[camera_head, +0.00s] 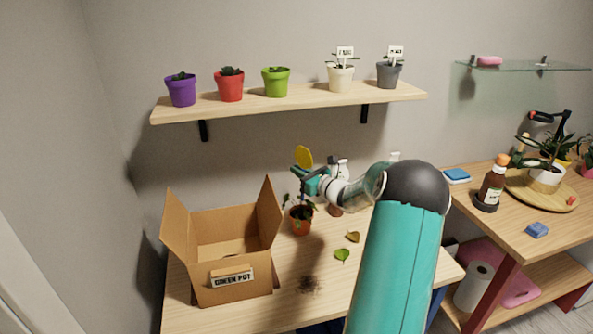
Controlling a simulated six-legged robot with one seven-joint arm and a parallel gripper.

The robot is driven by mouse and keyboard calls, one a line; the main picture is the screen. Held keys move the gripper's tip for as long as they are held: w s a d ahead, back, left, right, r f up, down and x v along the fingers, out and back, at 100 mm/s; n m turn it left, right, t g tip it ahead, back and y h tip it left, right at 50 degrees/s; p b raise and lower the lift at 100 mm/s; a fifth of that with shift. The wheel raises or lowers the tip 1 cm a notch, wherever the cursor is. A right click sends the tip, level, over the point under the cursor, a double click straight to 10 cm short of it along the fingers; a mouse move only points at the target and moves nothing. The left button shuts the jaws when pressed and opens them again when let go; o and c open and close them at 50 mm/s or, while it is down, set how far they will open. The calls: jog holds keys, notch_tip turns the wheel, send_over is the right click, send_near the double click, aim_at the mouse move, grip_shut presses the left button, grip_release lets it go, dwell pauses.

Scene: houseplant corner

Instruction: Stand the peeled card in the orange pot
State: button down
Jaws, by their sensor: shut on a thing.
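My gripper (299,171) is above the table and just above the orange pot, shut on a yellow rounded card (304,155) that rises from the jaws. The card's lower end is hard to make out at the fingers. The orange pot (301,225) stands upright on the table with a green leafy plant in it. The plant's leaves reach up close below my gripper.
An open cardboard box (228,248) labelled "GREEN POT" stands left of the pot. Loose leaves (342,255) and spilled soil (308,285) lie in front. A brown pot (335,210) is right of the orange pot. A shelf (300,98) with several pots hangs above.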

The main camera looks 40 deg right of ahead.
notch_tip(320, 180, down, 7)
dwell(0.8)
jog(key=shift+s+r, duration=0.1)
dwell(0.6)
jog(key=shift+f, duration=1)
dwell(1.3)
jog(key=shift+f, duration=0.3)
jog(key=shift+f, duration=0.35)
jog(key=shift+f, duration=0.35)
jog(key=shift+f, duration=0.3)
